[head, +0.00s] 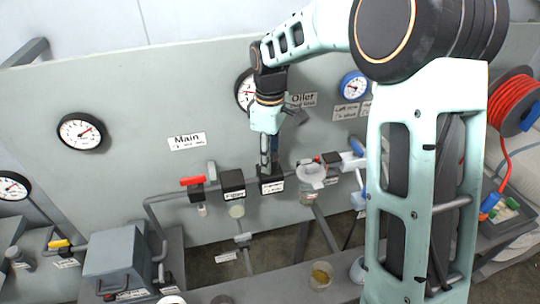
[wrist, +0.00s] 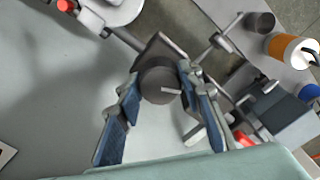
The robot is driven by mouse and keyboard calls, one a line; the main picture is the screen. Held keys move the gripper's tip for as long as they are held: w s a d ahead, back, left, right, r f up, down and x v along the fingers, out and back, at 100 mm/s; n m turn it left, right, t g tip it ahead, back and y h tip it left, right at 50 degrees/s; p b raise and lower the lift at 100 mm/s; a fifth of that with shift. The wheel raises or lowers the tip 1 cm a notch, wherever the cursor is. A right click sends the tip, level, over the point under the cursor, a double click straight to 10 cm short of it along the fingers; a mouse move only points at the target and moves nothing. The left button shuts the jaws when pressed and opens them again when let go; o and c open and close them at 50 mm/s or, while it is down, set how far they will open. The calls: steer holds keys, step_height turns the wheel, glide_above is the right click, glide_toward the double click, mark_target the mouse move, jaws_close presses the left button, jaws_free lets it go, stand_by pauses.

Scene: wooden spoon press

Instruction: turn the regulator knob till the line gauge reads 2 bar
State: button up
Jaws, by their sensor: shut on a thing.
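The regulator (head: 271,185) is a dark block with a label, on the grey pipe run in the middle of the head view. Its round dark knob (wrist: 160,86) has a light pointer line and sits between my fingers in the wrist view. My gripper (head: 266,167) points down from above and is shut on the knob; it also shows in the wrist view (wrist: 159,80). A white dial gauge (head: 242,92) on the panel above is partly hidden behind my arm. Its needle and scale are unreadable, and I cannot tell whether it is the line gauge.
A gauge (head: 81,131) hangs left of the "Main" label (head: 187,141). A blue-rimmed gauge (head: 354,86) is at right. A red-handled valve (head: 193,181) and filter (head: 232,184) stand left of the regulator, the oiler (head: 311,174) close on its right. A red hose reel (head: 514,100) is far right.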

steer(key=shift+w, duration=0.1)
stand_by(0.5)
steer(key=o, duration=1.2)
steer(key=shift+c, duration=0.2)
step_height(320, 180, up, 12)
